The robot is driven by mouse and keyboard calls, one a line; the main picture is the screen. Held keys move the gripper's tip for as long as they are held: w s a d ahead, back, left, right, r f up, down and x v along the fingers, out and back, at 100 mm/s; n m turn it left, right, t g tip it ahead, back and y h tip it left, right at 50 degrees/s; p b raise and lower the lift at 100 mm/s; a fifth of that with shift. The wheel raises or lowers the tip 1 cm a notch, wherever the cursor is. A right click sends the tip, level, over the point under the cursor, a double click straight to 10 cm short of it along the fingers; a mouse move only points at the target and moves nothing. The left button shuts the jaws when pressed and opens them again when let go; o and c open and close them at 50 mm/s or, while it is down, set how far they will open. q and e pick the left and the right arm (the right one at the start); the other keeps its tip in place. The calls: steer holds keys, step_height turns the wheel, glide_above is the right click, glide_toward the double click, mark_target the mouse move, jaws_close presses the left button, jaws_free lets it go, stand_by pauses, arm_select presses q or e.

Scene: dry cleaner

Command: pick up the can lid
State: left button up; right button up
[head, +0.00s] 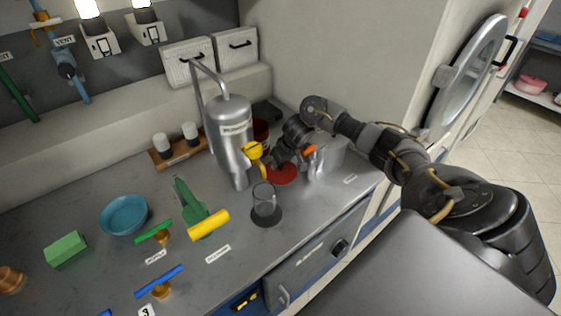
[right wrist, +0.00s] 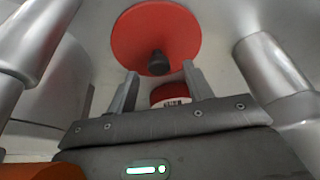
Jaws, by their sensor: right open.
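The can lid (head: 283,175) is a flat red disc lying on the grey counter, between the steel tank and a steel can. In the right wrist view the red lid (right wrist: 140,35) lies ahead of the fingers, with its dark knob (right wrist: 160,63) toward me. My right gripper (head: 279,160) is open and empty, close over the lid. In the right wrist view its two fingers (right wrist: 160,86) point at the knob, which sits just beyond and between the tips. Whether they touch it I cannot tell. My left gripper is not in view.
The tall steel tank (head: 232,135) with a yellow part stands left of the lid, and a steel can (head: 328,157) stands close on its right. A red container (head: 261,128) is behind. The counter's front edge is near.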

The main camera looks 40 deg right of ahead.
steer(key=shift+x, duration=0.85)
steer(key=shift+c, duration=0.2)
steer(key=c, duration=1)
steer(key=shift+r, duration=0.15)
